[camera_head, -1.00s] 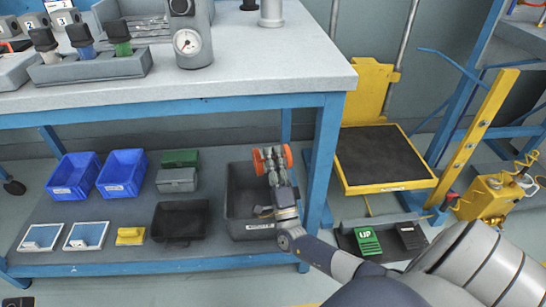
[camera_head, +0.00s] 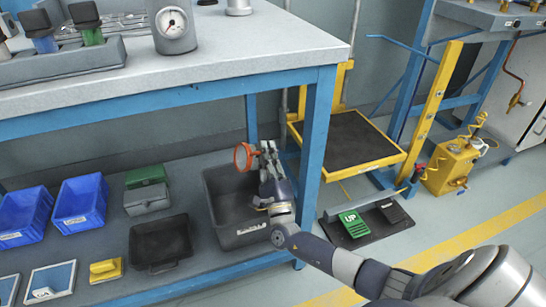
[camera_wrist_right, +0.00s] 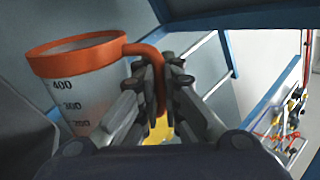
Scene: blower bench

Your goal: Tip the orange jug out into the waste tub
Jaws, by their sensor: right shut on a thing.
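The orange jug (camera_head: 243,157) has an orange rim and handle; its grey body with printed marks shows in the right wrist view (camera_wrist_right: 86,92). My right gripper (camera_head: 268,152) is shut on the handle, with its fingers on both sides of it in the wrist view (camera_wrist_right: 160,75). In the head view the jug is above the dark grey waste tub (camera_head: 232,238), near its back edge, with the round rim turned partly towards the camera. The jug's inside and any contents cannot be made out. My left gripper is out of view.
The tub stands on the bench's lower shelf, beside a blue bench leg (camera_head: 314,150). A black tray (camera_head: 160,243), a green-lidded box (camera_head: 147,190) and blue bins (camera_head: 80,207) are to its left. A yellow lift platform (camera_head: 350,145) stands right.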

